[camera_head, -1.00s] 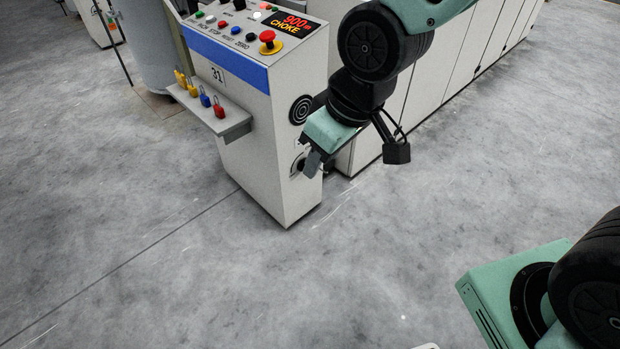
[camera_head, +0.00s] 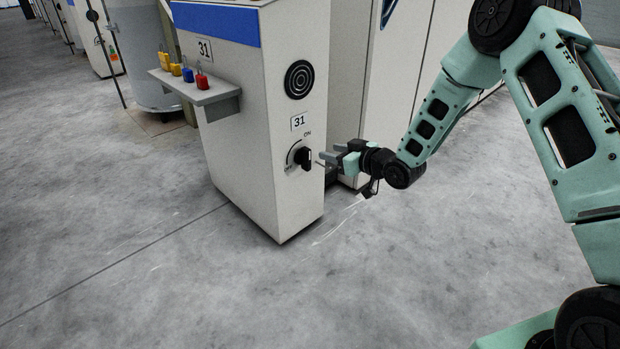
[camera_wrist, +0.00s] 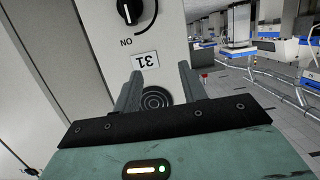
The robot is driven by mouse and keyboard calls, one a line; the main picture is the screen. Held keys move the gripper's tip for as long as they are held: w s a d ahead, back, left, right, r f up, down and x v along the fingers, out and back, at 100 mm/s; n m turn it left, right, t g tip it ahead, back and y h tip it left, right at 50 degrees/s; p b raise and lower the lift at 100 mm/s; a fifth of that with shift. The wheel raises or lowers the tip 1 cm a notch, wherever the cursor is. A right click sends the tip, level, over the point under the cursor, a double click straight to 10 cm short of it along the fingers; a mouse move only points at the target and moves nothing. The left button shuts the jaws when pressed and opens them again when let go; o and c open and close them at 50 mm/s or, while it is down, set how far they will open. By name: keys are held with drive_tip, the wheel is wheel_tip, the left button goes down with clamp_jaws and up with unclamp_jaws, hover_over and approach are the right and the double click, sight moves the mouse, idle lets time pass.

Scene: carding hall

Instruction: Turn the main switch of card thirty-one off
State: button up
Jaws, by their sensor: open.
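The main switch (camera_head: 303,157) is a black rotary knob low on the side face of the card 31 cabinet (camera_head: 262,150). A "31" label and the word ON are above it; another mark is at its lower left. The knob stands roughly upright, lined up with ON. It also shows upside down at the top of the wrist view (camera_wrist: 129,10), partly cut off. My gripper (camera_head: 332,155) is open and empty, just right of the knob and apart from it. In the wrist view, its two fingers (camera_wrist: 159,85) are spread before the cabinet face, below the label.
A shelf (camera_head: 212,94) on the cabinet front holds red, blue and yellow padlocks. A round black grille (camera_head: 299,79) is above the switch. Taller machine panels (camera_head: 395,80) stand close behind my gripper. The floor (camera_head: 400,270) in front is clear.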

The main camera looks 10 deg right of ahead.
sight(310, 155)
drive_tip(key=d+f+t+y+b, duration=0.1)
drive_tip(key=d+f+b, duration=0.2)
drive_tip(key=f, duration=0.2)
drive_tip(key=d+f+t+b, duration=0.1)
drive_tip(key=d+f+b, duration=0.15)
drive_tip(key=f, duration=0.25)
drive_tip(key=b+x, duration=0.2)
drive_tip(key=x, duration=0.3)
drive_tip(key=b+x, duration=0.2)
drive_tip(key=x, duration=0.3)
drive_tip(key=b+x, duration=0.3)
drive_tip(key=x, duration=0.3)
drive_tip(key=shift+w+d+r, duration=0.1)
drive_tip(key=shift+r, duration=0.15)
drive_tip(key=shift+w+a+r, duration=0.15)
drive_tip(key=shift+w+a, duration=0.25)
drive_tip(key=shift+w, duration=0.3)
clamp_jaws()
